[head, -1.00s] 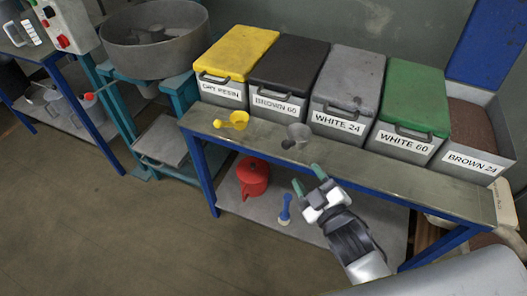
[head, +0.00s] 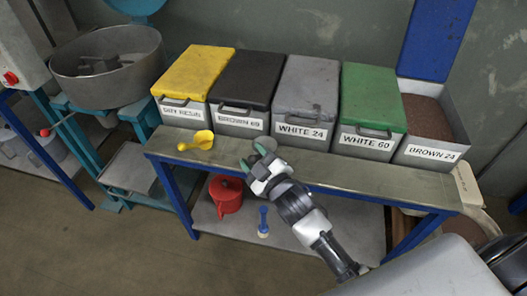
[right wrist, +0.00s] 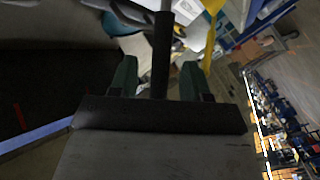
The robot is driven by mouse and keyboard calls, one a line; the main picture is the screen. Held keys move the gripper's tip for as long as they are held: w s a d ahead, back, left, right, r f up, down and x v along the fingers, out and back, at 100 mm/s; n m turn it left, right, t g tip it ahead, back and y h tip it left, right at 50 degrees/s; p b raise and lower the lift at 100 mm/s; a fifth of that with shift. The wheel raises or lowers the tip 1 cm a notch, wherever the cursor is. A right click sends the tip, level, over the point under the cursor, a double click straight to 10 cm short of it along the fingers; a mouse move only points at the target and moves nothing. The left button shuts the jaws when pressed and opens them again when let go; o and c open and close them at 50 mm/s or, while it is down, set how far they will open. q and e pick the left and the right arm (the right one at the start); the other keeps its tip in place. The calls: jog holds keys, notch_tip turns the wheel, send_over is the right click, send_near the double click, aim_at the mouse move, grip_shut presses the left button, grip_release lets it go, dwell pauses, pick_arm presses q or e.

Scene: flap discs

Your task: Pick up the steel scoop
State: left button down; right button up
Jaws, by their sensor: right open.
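My right gripper (head: 257,157) is over the bench top, in front of the brown 60 and white 24 bins. It covers the place of the grey steel scoop, so the scoop cannot be made out clearly in the head view. In the right wrist view, the two green fingers (right wrist: 157,80) are apart, and a dark narrow bar (right wrist: 162,45) runs between them. I cannot tell whether this bar is the scoop's handle. No grip on it shows. My left gripper is not in view.
A yellow scoop (head: 197,140) lies left of my right gripper on the bench (head: 410,190). Lidded bins and an open brown 24 bin (head: 432,150) line the back. A red can (head: 227,194) and a blue-handled brush (head: 263,222) are on the lower shelf.

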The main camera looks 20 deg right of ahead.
grip_shut()
jog(key=shift+r, duration=0.1)
dwell(0.3)
notch_tip(320, 180, up, 18)
jog(key=p, duration=0.2)
jog(key=shift+p, duration=0.35)
